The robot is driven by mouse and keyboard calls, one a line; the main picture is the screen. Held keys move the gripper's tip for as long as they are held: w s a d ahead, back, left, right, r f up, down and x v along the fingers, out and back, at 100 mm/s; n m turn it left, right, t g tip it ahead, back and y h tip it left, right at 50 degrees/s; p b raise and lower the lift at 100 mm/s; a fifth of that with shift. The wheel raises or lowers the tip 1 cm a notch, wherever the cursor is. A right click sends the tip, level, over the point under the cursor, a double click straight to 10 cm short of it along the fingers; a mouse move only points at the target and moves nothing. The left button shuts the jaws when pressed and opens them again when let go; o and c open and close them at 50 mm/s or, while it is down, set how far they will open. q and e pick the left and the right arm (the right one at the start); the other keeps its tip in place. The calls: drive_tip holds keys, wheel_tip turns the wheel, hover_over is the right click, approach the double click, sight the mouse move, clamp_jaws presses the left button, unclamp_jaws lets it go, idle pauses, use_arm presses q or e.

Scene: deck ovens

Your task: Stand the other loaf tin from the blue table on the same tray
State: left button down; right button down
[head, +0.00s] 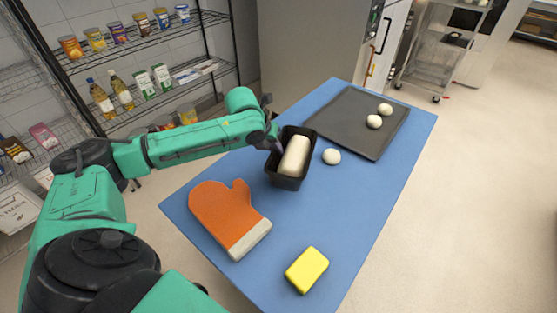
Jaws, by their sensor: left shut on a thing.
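A black loaf tin (284,182) with a pale loaf of dough (295,156) in it is near the middle of the blue table (335,225). My left gripper (275,146) is shut on the tin at its left side; the fingertips are partly hidden. I cannot tell whether the tin touches the table or is slightly above it. A dark flat tray (350,115) lies at the table's far end, with two white dough balls (374,121) near its right side. No other loaf tin shows on the tray. My right gripper is out of view.
A loose dough ball (332,156) lies right of the tin, between it and the tray. An orange oven mitt (225,211) and a yellow sponge (307,270) lie nearer. The tray's left and near parts are bare. A wire shelf (150,60) stands at the left.

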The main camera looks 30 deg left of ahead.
sight(276, 162)
use_arm(q)
wheel_tip(276, 162, down, 5)
drive_tip(key=shift+f, duration=0.1)
drive_tip(key=c, duration=0.9)
unclamp_jaws()
